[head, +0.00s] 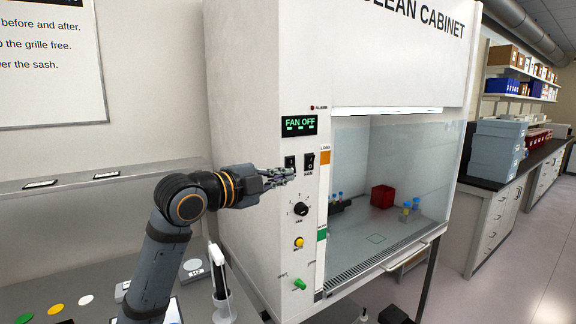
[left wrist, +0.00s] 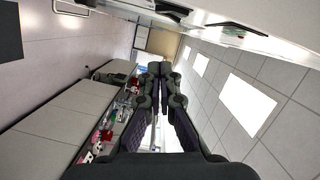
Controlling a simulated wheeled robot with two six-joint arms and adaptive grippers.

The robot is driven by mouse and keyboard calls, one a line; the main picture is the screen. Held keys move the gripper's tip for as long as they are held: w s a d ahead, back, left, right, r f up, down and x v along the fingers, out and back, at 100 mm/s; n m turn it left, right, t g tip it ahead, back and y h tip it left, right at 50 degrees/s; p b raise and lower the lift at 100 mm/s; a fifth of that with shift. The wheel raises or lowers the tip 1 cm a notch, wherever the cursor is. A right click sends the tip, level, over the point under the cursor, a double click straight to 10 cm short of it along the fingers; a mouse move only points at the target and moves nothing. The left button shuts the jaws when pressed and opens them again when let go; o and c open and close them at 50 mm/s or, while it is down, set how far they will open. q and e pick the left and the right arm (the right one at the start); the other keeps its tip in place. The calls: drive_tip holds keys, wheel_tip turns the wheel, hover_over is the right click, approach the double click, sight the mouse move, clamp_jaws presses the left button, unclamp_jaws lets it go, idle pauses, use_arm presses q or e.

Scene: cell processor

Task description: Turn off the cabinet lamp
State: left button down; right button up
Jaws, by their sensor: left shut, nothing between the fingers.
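The white clean cabinet (head: 240,90) has a control panel on its front left post. Two black rocker switches sit under the display: the right one (head: 310,161), labelled FAN, and the left one (head: 290,161), whose label is hidden behind my gripper. A pale bright strip (head: 385,110) runs along the top of the cabinet opening. My left gripper (head: 290,174) is shut and empty, its tips just below the left switch; contact cannot be told. In the left wrist view its fingers (left wrist: 158,70) point away, with the panel along the top edge. My right gripper is out of view.
The display (head: 299,125) reads FAN OFF. Inside the cabinet are a red box (head: 382,196) and small tubes. A wall shelf (head: 100,180) is at left.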

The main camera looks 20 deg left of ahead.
sight(291, 166)
use_arm(q)
drive_tip(key=w+f+p, duration=0.1)
drive_tip(key=w+p, duration=0.2)
drive_tip(key=w, duration=0.4)
drive_tip(key=shift+a+f+p, duration=0.25)
drive_tip(key=shift+a+p, duration=0.05)
drive_tip(key=shift+a, duration=0.15)
drive_tip(key=shift+w+a+f+m+b, duration=0.15)
drive_tip(key=shift+a+m+b, duration=0.1)
drive_tip(key=shift+m+b, duration=0.35)
